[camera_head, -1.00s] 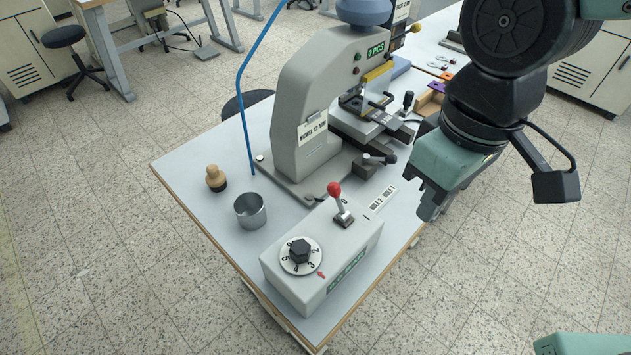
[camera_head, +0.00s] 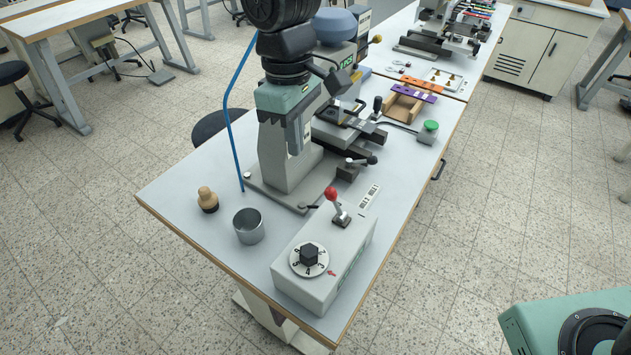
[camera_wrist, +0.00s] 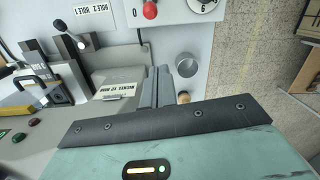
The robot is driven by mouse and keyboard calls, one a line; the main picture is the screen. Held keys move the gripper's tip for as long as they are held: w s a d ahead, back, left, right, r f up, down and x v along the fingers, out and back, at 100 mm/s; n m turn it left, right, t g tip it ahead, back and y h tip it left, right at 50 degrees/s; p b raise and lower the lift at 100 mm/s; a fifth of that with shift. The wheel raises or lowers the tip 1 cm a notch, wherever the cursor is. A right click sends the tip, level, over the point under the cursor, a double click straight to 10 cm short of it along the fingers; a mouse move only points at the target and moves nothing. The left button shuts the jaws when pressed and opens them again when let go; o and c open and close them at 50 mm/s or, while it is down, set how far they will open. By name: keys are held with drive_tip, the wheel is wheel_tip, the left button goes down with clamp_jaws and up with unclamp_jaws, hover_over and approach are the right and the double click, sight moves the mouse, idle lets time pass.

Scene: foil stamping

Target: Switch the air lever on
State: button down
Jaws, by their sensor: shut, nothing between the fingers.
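A red-knobbed lever (camera_head: 331,194) stands on the grey control box (camera_head: 335,255) at the table's near end, its knob leaning up and left in the head view. The knob (camera_wrist: 150,10) shows at the top of the wrist view, beside a "0" mark. The box has a numbered dial (camera_head: 309,259), partly seen in the wrist view (camera_wrist: 202,4). My gripper (camera_head: 300,145) is shut and empty, in front of the press column and above and behind the lever, apart from it. Its fingers (camera_wrist: 158,72) show together in the wrist view.
The grey press (camera_head: 285,170) stands close behind the box, with a black-knobbed lever (camera_head: 372,160) at its base. A metal cup (camera_head: 249,226) and a wooden-handled stamp (camera_head: 207,200) are on the left. A blue tube (camera_head: 229,105) rises at the left.

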drive_tip(key=shift+f, duration=0.1)
drive_tip(key=p, duration=0.3)
hover_over(318, 211)
drive_tip(key=shift+w+f, duration=0.1)
drive_tip(key=shift+f, duration=4)
